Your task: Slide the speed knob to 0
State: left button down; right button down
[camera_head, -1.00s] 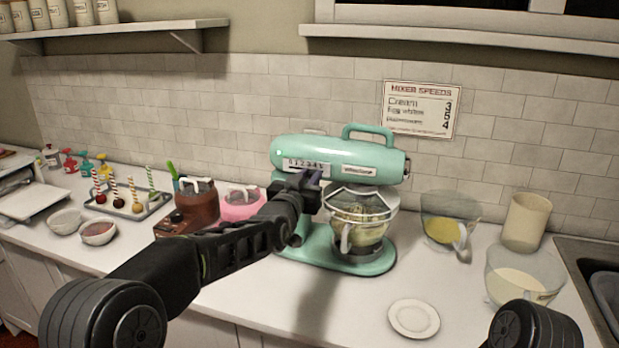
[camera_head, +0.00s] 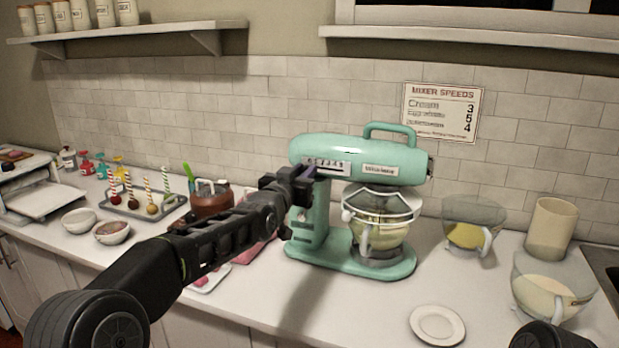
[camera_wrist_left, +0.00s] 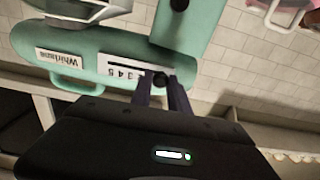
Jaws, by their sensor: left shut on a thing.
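A mint-green stand mixer (camera_head: 350,150) stands on the counter, with a white speed scale (camera_head: 335,168) on the side of its head. My left gripper (camera_head: 312,174) is at the left, low-number end of this scale. In the left wrist view the mixer is upside down, and the dark round speed knob (camera_wrist_left: 160,80) sits between the fingertips of my left gripper (camera_wrist_left: 163,88), which are shut on it. Digits up to 5 show on the scale (camera_wrist_left: 122,69) beside the fingers; the 0 mark is hidden. My right gripper is not in view.
A glass mixing bowl (camera_head: 385,222) is at the mixer. A plate (camera_head: 437,325) lies in front, and a glass jug (camera_head: 473,232) and a beige canister (camera_head: 551,228) stand to the right. A cake-pop tray (camera_head: 150,207) is at the left. A sign (camera_head: 441,112) lists speeds.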

pick_arm(q)
jog(key=c, duration=1.3)
grip_release()
jog(key=shift+a, duration=0.3)
jog(key=shift+o, duration=0.2)
jog(key=shift+s, duration=0.3)
jog(key=b+v, duration=0.3)
jog(key=v, duration=0.4)
jog(key=shift+a, duration=0.1)
